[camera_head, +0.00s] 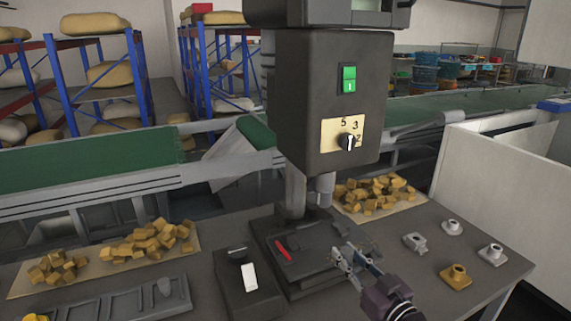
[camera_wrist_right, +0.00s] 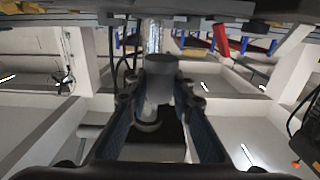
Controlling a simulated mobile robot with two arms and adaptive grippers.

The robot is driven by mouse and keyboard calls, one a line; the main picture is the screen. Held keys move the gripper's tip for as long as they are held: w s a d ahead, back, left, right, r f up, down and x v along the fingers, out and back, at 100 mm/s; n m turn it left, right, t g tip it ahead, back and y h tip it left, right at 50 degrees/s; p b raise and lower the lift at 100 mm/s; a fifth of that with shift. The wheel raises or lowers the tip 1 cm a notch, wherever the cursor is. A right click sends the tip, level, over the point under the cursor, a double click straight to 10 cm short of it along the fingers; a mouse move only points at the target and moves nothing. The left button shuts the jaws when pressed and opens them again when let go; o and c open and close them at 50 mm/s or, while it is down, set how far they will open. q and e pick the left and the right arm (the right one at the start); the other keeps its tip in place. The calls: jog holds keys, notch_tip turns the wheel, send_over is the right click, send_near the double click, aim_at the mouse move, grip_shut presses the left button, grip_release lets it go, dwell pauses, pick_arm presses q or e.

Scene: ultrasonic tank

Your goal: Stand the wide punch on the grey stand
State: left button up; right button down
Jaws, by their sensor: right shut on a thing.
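My right gripper (camera_head: 356,262) is over the right side of the machine's dark base. In the right wrist view its fingers (camera_wrist_right: 160,112) are closed on a grey cylindrical punch (camera_wrist_right: 162,68), which stands up between them below a shiny column. I cannot tell if the punch touches that column, or confirm its width. At the right of the table are small collared stands: a grey one with a squarish base (camera_head: 414,242), two pale grey ones (camera_head: 453,227) (camera_head: 491,254) and a brass one (camera_head: 455,276). My left gripper is out of view.
The machine (camera_head: 325,95) has a green switch and a dial. A red-handled part (camera_head: 283,250) lies on its base (camera_head: 290,270). A control box (camera_head: 248,280) and a grey compartment tray (camera_head: 110,305) with a cylinder (camera_head: 164,287) are left. Brown blocks (camera_head: 150,240) lie behind.

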jog(key=s+a+f, duration=0.2)
jog(key=s+a, duration=0.1)
jog(key=s, duration=0.4)
jog(key=s+a+f, duration=0.1)
jog(key=s+a, duration=0.1)
jog(key=s, duration=0.5)
jog(key=s+d+r+m+h, duration=0.2)
jog(key=s+h, duration=0.1)
jog(key=s, duration=0.3)
jog(key=s+d+r+m+t+h, duration=0.1)
jog(key=s+h, duration=0.1)
jog(key=s, duration=0.4)
jog(key=shift+d+r+m+h, duration=0.35)
jog(key=shift+r+m+h, duration=0.05)
jog(key=shift+s, duration=0.1)
